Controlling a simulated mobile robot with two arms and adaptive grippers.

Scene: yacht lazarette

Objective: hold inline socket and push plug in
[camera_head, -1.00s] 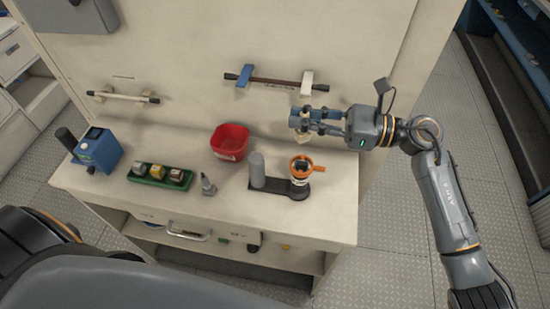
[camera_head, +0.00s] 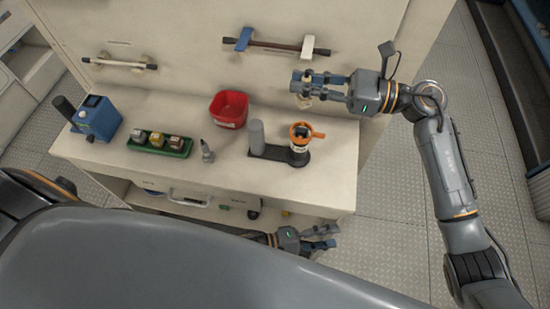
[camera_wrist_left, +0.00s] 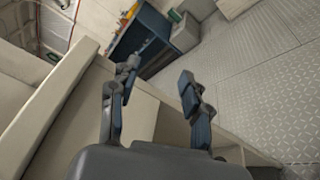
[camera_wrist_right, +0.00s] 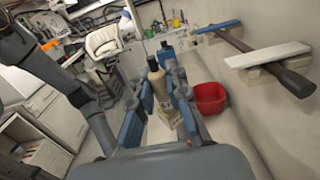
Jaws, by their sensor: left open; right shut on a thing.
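My right gripper (camera_head: 301,90) is above the right back part of the bench, shut on a beige connector-like piece (camera_wrist_right: 158,88). In the right wrist view this piece has a dark top and stands between the blue fingers; I cannot tell whether it is the inline socket or the plug. A small grey fitting (camera_head: 207,151) stands upright on the bench, left of the black stand; its kind is unclear. My left gripper (camera_head: 331,237) is open and empty, low in front of the bench's right end. It also shows in the left wrist view (camera_wrist_left: 156,88).
On the bench (camera_head: 245,190) are a black stand (camera_head: 270,152) with a grey cylinder and an orange-rimmed cup (camera_head: 301,144), a red tub (camera_head: 229,109), a green tray (camera_head: 136,146) of small blocks and a blue device (camera_head: 97,119). Handles (camera_head: 272,46) are on the back panel.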

